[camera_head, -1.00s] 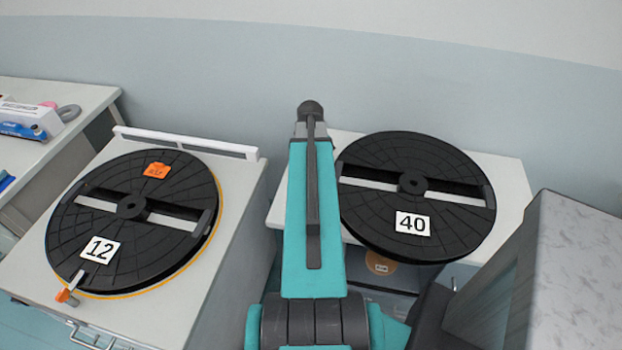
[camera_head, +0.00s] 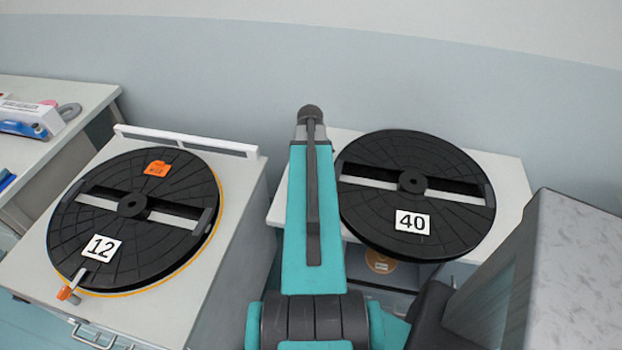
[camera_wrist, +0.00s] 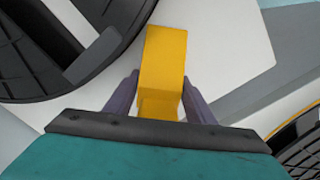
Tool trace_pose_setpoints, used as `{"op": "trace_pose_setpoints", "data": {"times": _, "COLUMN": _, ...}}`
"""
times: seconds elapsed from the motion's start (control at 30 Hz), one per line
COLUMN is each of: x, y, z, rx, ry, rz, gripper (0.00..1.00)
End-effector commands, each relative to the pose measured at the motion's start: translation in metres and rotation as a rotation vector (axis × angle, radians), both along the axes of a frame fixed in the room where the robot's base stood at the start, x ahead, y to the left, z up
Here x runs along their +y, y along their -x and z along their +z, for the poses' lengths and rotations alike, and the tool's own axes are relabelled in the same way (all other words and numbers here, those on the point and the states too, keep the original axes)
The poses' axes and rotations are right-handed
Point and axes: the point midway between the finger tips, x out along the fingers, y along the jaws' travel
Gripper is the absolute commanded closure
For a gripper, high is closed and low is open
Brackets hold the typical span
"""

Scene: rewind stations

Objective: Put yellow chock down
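The yellow chock (camera_wrist: 163,60) is a yellow block in the wrist view, between the two purple-grey fingers of my gripper (camera_wrist: 160,100). The fingers press on both its sides, so my gripper is shut on it. A pale surface shows below and around the chock; I cannot tell whether the chock touches it. In the head view my teal arm hides my gripper and the chock.
A black reel marked 40 (camera_head: 412,222) lies on a white table (camera_head: 512,188) to the right of my arm. A black reel marked 12 (camera_head: 100,248) lies on a cabinet (camera_head: 222,262) at left, with a white rail (camera_head: 186,141) behind. A grey box (camera_head: 575,270) stands at right.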

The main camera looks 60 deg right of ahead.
Motion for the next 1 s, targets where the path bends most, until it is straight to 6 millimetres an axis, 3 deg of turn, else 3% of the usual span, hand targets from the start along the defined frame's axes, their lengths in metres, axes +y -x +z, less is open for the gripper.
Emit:
{"op": "trace_pose_setpoints", "data": {"times": 0.03, "x": 0.000, "y": 0.000, "z": 0.000, "rx": 0.000, "ry": 0.000, "rz": 0.000, "gripper": 0.60}}
{"op": "trace_pose_setpoints", "data": {"times": 0.2, "x": 0.000, "y": 0.000, "z": 0.000, "rx": 0.000, "ry": 0.000, "rz": 0.000, "gripper": 0.89}}
{"op": "trace_pose_setpoints", "data": {"times": 0.67, "x": 0.000, "y": 0.000, "z": 0.007, "rx": -0.001, "ry": 0.000, "rz": -0.001, "gripper": 0.89}}
{"op": "trace_pose_setpoints", "data": {"times": 1.0, "x": -0.001, "y": 0.000, "z": 0.036, "rx": -0.002, "ry": 0.003, "rz": -0.001, "gripper": 0.89}}
